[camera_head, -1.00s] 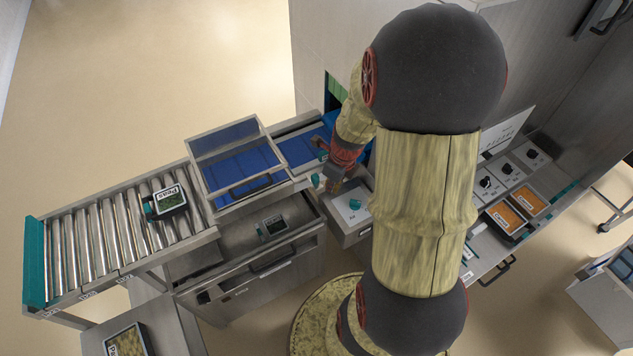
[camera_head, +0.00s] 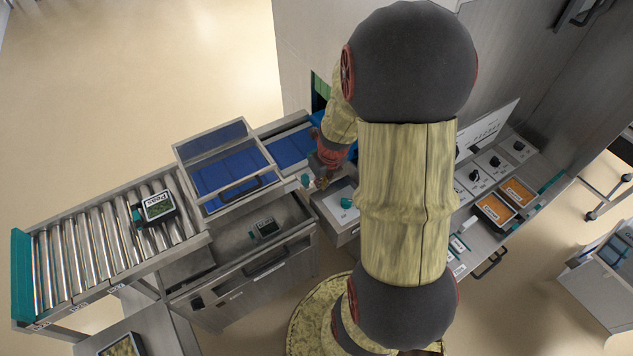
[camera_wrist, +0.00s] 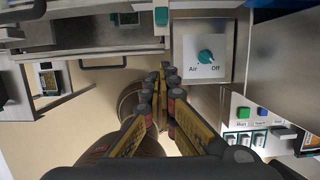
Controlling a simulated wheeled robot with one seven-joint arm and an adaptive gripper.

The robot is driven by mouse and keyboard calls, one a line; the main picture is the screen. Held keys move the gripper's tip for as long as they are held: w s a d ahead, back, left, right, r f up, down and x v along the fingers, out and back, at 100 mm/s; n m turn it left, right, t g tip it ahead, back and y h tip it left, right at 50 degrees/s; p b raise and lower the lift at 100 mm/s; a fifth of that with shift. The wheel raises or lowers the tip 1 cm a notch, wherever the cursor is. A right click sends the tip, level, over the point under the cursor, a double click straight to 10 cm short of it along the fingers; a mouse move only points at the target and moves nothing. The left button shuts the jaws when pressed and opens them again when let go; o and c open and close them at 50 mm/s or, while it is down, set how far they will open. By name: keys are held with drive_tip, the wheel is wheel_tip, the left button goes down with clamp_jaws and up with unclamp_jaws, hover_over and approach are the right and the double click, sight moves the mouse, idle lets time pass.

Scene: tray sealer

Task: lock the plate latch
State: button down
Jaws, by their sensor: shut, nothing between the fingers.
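A small teal tab (camera_head: 305,181), which looks like the plate latch, sits at the right end of the sealer front. A teal tab also shows at the top of the wrist view (camera_wrist: 162,16); its exact turn is hard to tell. My gripper (camera_head: 322,184) is just right of the tab in the head view, apart from it as far as I can see. In the wrist view my gripper (camera_wrist: 167,72) has its fingertips together, empty, below the tab. The sealer's raised clear-topped frame (camera_head: 225,165) with its front handle stands left of the gripper.
A teal Air/Off knob (camera_wrist: 205,56) is on a panel just right of my fingers. An open drawer (camera_head: 215,262) holding a small tray (camera_head: 264,229) lies below the sealer. A roller conveyor (camera_head: 90,260) with a peas tray (camera_head: 157,208) is left. Button controls (camera_wrist: 262,114) are lower right.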

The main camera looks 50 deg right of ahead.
sight(308, 189)
drive_tip(key=shift+w+d+f+b, duration=0.3)
drive_tip(key=shift+w+f, duration=0.7)
drive_tip(key=shift+f, duration=0.4)
drive_tip(key=shift+w+d+f+b, duration=0.15)
drive_tip(key=shift+w+f+b, duration=0.2)
drive_tip(key=shift+w+f, duration=0.85)
drive_tip(key=shift+w+d+f+b, duration=0.3)
drive_tip(key=shift+w+f, duration=0.45)
drive_tip(key=shift+f, duration=0.85)
